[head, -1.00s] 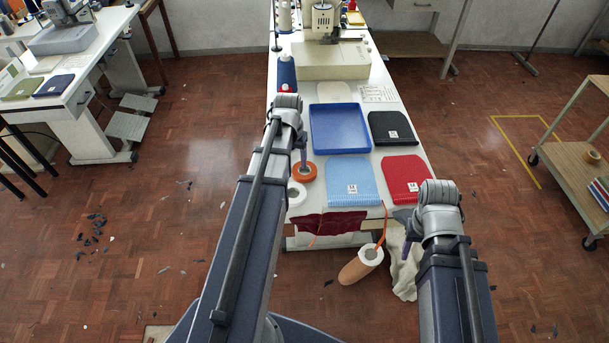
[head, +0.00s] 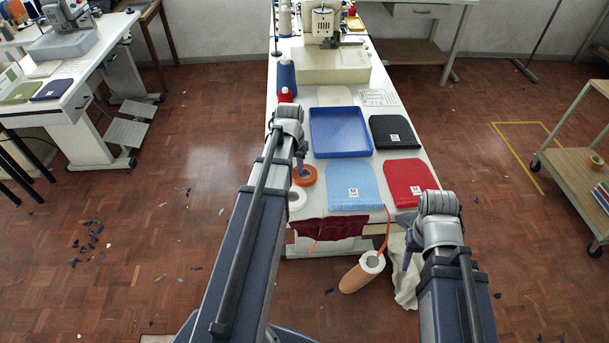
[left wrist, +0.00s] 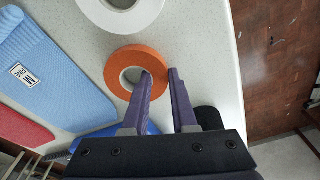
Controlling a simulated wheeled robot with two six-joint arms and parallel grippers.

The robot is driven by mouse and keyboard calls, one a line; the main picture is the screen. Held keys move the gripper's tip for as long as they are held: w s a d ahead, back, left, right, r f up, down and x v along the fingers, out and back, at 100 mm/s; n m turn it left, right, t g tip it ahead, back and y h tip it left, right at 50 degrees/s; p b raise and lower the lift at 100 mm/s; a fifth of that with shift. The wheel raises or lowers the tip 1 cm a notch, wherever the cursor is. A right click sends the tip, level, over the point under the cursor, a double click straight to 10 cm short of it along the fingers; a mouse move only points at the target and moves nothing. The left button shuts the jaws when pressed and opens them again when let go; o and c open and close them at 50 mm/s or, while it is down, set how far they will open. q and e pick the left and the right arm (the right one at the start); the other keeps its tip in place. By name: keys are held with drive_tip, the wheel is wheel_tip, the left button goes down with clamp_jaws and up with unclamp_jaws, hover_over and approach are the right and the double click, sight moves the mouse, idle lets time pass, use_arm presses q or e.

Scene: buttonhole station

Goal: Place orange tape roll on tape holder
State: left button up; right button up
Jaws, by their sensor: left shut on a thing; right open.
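The orange tape roll (head: 309,179) lies near the left edge of the white table, left of the light blue knit piece. In the left wrist view, the orange tape roll (left wrist: 118,75) is a flat ring. My left gripper (left wrist: 161,73) is shut on its wall, one finger in the hole and one outside. In the head view my left gripper (head: 301,169) is partly hidden by its own arm. My right gripper (head: 406,257) is open and empty by the table's front right corner. I cannot make out a tape holder for certain.
A white roll (head: 296,199) lies just in front of the orange one. A blue tray (head: 340,153), light blue (head: 352,185), red (head: 409,180) and black (head: 392,130) knit pieces cover the table.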

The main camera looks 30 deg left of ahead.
sight(295, 171)
use_arm(q)
clamp_jaws()
wheel_tip(295, 171, up, 10)
drive_tip(key=p, duration=1)
